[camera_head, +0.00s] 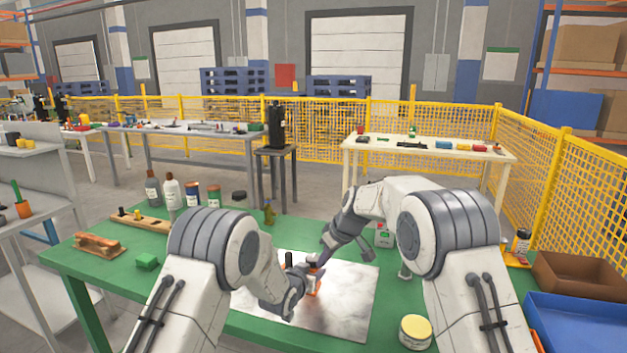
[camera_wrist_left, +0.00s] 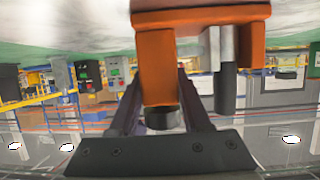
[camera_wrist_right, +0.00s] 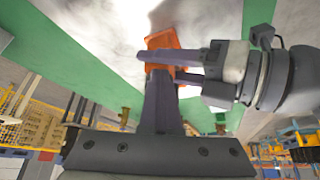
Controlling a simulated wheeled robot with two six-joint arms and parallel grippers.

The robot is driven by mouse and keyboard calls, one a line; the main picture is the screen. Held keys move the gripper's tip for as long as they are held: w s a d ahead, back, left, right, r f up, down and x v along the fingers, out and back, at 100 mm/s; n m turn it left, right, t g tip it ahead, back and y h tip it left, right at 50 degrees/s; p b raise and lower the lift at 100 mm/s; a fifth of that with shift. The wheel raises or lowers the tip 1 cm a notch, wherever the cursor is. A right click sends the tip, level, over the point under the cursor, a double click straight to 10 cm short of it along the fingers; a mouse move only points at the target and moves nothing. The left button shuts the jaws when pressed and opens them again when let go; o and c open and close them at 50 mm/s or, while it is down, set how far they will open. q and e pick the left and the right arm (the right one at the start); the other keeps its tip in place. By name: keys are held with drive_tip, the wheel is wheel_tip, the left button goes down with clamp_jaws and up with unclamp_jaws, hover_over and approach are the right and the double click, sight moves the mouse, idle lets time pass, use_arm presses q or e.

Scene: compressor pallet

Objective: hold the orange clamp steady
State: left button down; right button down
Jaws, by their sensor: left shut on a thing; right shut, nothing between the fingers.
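The orange clamp (camera_head: 316,281) stands on the shiny metal plate (camera_head: 350,305) on the green table, partly hidden by my grippers. My left gripper (camera_head: 304,272) is shut on it; the left wrist view shows the clamp's orange body (camera_wrist_left: 156,60) between the fingers, with a grey metal part and a dark rod beside it. My right gripper (camera_head: 323,262) is shut and empty, its tips close above the clamp. In the right wrist view the clamp (camera_wrist_right: 163,42) shows just beyond the closed fingers; I cannot tell if they touch it.
A yellow-lidded jar (camera_head: 416,330) stands right of the plate. Bottles (camera_head: 172,191) stand at the back left. Brown (camera_head: 578,274) and blue bins (camera_head: 575,318) are at right.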

use_arm(q)
drive_tip(key=shift+d, duration=0.2)
use_arm(e)
drive_tip(key=shift+a, duration=0.15)
use_arm(q)
drive_tip(key=shift+a, duration=0.15)
use_arm(e)
wheel_tip(320, 180, up, 6)
drive_tip(key=shift+s+d, duration=0.35)
idle(0.4)
use_arm(q)
drive_tip(key=shift+c, duration=1.4)
unclamp_jaws()
drive_tip(key=shift+s, duration=0.1)
